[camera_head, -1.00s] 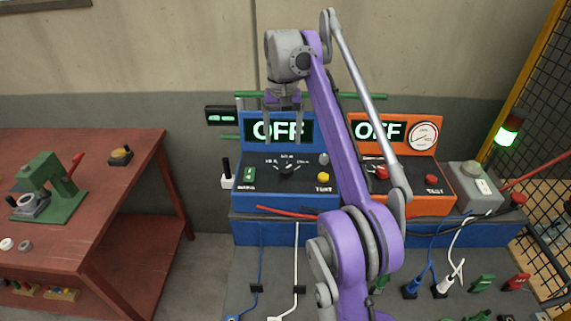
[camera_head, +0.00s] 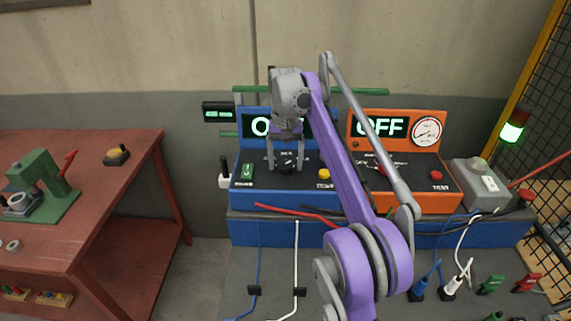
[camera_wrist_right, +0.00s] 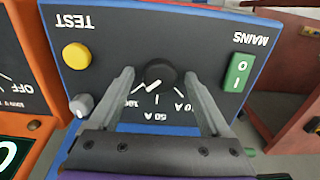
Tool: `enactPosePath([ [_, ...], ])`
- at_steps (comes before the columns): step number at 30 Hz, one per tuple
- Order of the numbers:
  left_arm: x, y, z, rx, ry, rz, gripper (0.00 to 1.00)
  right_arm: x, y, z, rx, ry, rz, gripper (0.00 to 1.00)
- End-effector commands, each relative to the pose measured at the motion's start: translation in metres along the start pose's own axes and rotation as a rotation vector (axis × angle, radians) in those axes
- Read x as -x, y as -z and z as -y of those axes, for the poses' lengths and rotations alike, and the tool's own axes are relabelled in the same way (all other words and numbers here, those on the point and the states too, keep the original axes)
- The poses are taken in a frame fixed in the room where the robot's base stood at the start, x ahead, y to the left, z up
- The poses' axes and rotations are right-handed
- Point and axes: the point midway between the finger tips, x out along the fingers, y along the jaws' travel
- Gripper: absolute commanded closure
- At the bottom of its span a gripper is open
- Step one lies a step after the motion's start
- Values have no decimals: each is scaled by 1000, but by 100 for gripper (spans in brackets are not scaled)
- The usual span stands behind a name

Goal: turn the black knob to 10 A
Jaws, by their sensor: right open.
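The black knob (camera_wrist_right: 160,74) sits on the sloped dark face of the blue tester (camera_head: 330,194). In the wrist view its white pointer mark slants toward the label at lower left that reads like 100. The 50 A label is below it, and another label ending in A is to its right, partly hidden by a finger. My right gripper (camera_head: 286,167) is open over the knob, which also shows small in the head view (camera_head: 287,170). In the wrist view the fingers (camera_wrist_right: 159,76) stand on either side of the knob with visible gaps. My left gripper is out of view.
A yellow TEST button (camera_wrist_right: 76,56), a grey knob (camera_wrist_right: 81,105) and a green MAINS switch (camera_wrist_right: 239,71) share the tester's face. An orange unit (camera_head: 408,190) stands close on the right. A red bench (camera_head: 120,195) is at left. The tester's OFF display is partly covered by my arm.

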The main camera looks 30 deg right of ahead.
Motion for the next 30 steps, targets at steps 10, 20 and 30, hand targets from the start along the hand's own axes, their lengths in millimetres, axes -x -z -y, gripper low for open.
enactPosePath([
  [10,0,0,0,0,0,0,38,0,0,0,0,0,0,37],
  [20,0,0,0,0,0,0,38,0,0,0,0,0,0,96],
  [30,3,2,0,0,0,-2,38,1,0,0,36,0,0,100],
])
